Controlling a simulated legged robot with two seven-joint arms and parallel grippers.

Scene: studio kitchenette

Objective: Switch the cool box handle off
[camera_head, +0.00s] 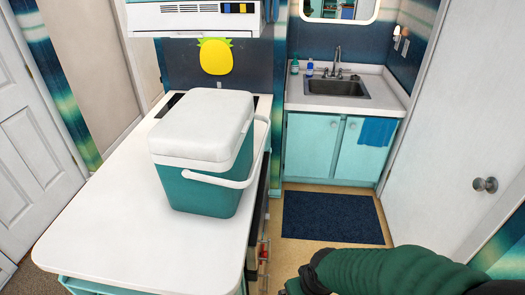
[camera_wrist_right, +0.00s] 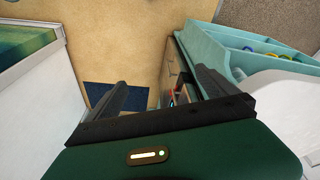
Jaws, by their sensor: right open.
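The cool box (camera_head: 205,150) stands on the white counter in the head view. It has a teal body and a white lid, which is shut. Its white handle (camera_head: 225,182) hangs down across the front side of the box, below the lid, and its arm runs up to the right side. My right gripper (camera_wrist_right: 160,85) shows in the right wrist view with its two dark fingers spread apart and nothing between them. In the head view my right arm comes in at the lower right, low and apart from the box, and its fingers are not visible. My left gripper is not in view.
The white countertop (camera_head: 130,225) is clear in front of the box. A sink (camera_head: 337,88) and teal cabinet (camera_head: 330,145) stand behind, with a dark blue mat (camera_head: 332,217) on the floor. A white door (camera_head: 450,130) is at right. A teal open compartment (camera_wrist_right: 245,45) holds small items.

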